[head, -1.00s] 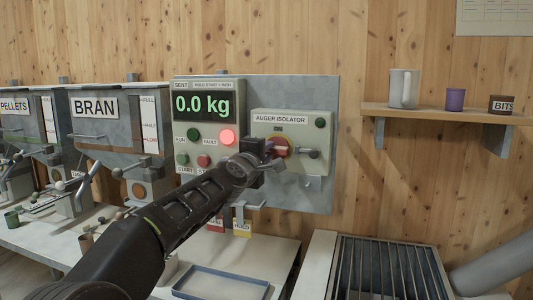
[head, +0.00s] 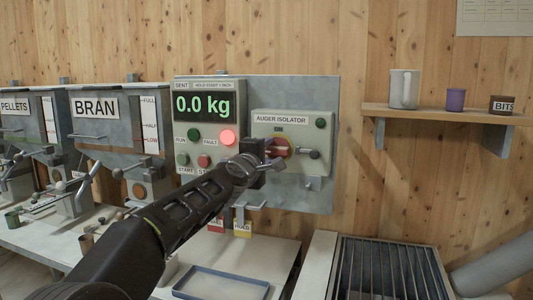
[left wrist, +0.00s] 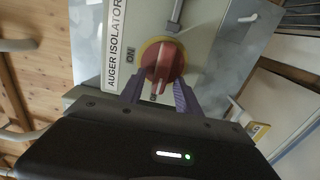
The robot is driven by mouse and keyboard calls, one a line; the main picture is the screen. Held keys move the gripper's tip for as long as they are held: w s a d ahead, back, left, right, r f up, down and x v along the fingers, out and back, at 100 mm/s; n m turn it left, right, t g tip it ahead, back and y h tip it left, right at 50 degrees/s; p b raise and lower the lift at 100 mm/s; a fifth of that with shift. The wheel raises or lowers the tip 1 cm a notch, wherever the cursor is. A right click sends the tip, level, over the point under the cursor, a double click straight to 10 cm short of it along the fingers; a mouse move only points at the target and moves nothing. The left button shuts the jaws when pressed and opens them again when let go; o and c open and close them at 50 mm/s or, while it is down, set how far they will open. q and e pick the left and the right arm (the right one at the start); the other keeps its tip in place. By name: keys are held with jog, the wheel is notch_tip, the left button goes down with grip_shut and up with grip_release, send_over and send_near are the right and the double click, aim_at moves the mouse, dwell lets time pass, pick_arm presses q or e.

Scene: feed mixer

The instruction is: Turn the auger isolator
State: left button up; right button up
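The auger isolator is a red rotary switch (head: 279,148) on a yellow disc, on a pale box labelled AUGER ISOLATOR (head: 290,125). Its red grip lies roughly crosswise on the panel, not pointing at the ON mark above. The switch also shows in the left wrist view (left wrist: 163,62). My left gripper (head: 274,163) is in front of the switch. In the left wrist view its two purple fingers (left wrist: 158,94) are apart, one on each side of the grip's near end, with gaps visible. My right gripper is in neither view.
A grey latch with a dark knob (head: 313,154) sits right of the switch. Hanging tags (head: 242,228) and a blue tray (head: 220,284) lie below.

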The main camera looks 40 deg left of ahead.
pick_arm(q)
jog(key=v, duration=0.7)
jog(key=shift+s+d, duration=0.15)
jog(key=shift+s, duration=0.25)
dwell(0.3)
